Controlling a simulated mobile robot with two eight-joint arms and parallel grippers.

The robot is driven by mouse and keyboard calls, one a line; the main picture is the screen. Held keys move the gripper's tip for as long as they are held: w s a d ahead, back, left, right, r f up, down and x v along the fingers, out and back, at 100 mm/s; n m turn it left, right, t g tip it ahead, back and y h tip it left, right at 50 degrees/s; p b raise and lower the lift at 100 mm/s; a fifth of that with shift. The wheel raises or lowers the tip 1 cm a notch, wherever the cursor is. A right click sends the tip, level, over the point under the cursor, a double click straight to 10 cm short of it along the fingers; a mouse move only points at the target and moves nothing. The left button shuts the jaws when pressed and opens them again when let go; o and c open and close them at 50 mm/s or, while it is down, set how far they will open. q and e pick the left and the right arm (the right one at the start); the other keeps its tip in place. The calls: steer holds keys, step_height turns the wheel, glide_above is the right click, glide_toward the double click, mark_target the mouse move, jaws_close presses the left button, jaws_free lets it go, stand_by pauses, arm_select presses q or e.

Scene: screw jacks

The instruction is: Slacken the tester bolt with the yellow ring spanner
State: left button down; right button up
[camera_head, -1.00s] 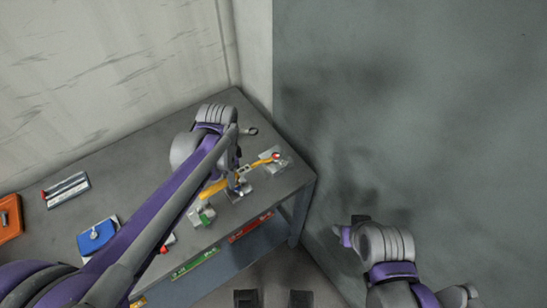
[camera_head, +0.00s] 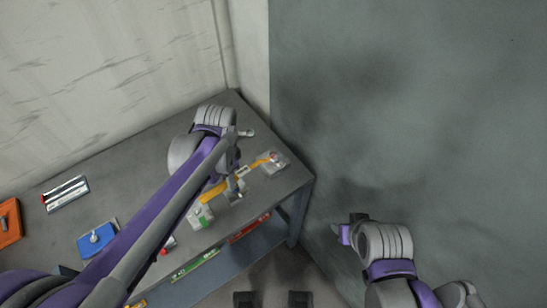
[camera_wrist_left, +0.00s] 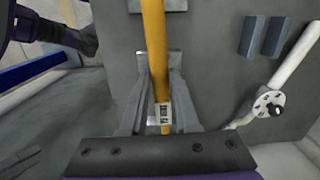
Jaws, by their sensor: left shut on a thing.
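The yellow ring spanner (camera_head: 215,190) lies across the right part of the bench, its right end at a small grey block with a reddish spot (camera_head: 275,165). Whether its ring sits around a bolt there is too small to tell. My left gripper (camera_head: 238,182) is shut on the spanner's middle. In the left wrist view the yellow shaft (camera_wrist_left: 154,45) runs between the fingers of my left gripper (camera_wrist_left: 160,100), with a small printed label near them. The tester bolt cannot be made out. My right gripper (camera_head: 352,228) is away from the bench at the right; its fingers are unclear.
A grey block with green (camera_head: 200,216) stands near the front edge, beside the spanner's left end. A blue item (camera_head: 97,239), a tray of slim tools (camera_head: 66,193) and an orange tray (camera_head: 8,222) lie to the left. Walls close off the bench's back.

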mark_target(204, 195)
arm_select(q)
steer(key=shift+r, duration=0.25)
steer(key=s+a, duration=0.1)
steer(key=s+a+r+p, duration=0.1)
steer(key=s+a, duration=0.2)
steer(key=a, duration=0.1)
steer(key=shift+s+a+r+p, duration=0.25)
steer(key=shift+p, duration=0.1)
stand_by(0.6)
